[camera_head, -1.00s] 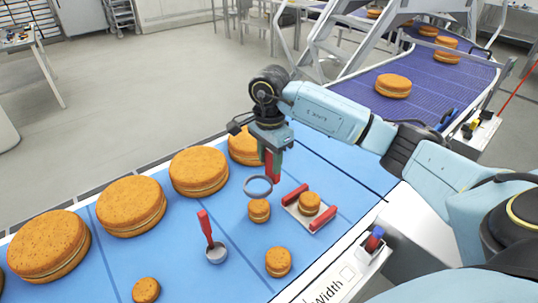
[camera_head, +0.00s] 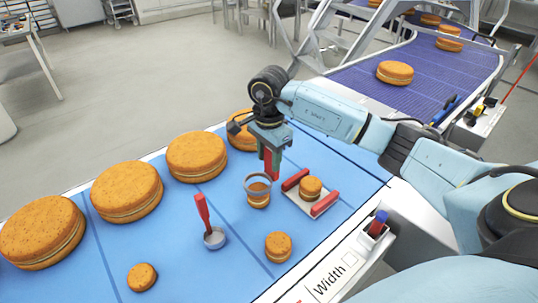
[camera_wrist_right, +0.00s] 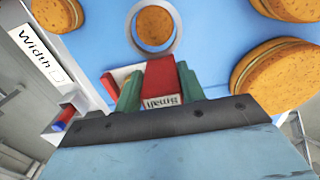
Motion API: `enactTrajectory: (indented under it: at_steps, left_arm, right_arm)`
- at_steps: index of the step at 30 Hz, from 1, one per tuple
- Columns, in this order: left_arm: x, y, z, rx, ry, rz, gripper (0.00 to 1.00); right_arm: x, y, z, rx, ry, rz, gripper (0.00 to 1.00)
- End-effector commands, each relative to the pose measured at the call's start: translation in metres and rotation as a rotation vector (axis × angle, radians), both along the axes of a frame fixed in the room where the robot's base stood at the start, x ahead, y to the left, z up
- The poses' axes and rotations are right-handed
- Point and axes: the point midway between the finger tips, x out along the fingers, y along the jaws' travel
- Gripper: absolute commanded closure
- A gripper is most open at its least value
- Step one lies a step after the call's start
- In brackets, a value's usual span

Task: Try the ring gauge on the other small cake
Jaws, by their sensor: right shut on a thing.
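My right gripper (camera_head: 270,153) is shut on the red handle (camera_head: 272,165) of the grey ring gauge (camera_head: 258,178). The ring is level and overlaps the top of a small orange-brown cake (camera_head: 259,200) on the blue belt. In the right wrist view the cake top (camera_wrist_right: 155,27) shows inside the ring (camera_wrist_right: 175,45), with a blue gap around it. I cannot tell whether the ring is just above the cake or around its top. Another small cake (camera_head: 311,186) sits between two red blocks on a pale plate (camera_head: 297,201). My left gripper is out of view.
A small round grey cup-like tool with a red handle (camera_head: 203,212) stands to the left. Other small cakes (camera_head: 278,246) (camera_head: 142,277) lie nearer the front. Large cakes (camera_head: 126,191) line the belt's far side. A "Width" panel (camera_head: 335,275) is at the front edge.

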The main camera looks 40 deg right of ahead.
Motion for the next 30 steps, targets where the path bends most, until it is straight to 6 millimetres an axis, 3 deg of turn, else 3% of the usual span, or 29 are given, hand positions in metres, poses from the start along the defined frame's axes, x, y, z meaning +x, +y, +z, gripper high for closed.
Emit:
enactTrajectory:
  at_steps: [30]
  left_arm:
    - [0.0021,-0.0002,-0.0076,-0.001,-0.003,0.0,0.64]
  right_arm:
    - [0.0001,-0.0001,-0.0077,-0.001,0.0,0.0,0.88]
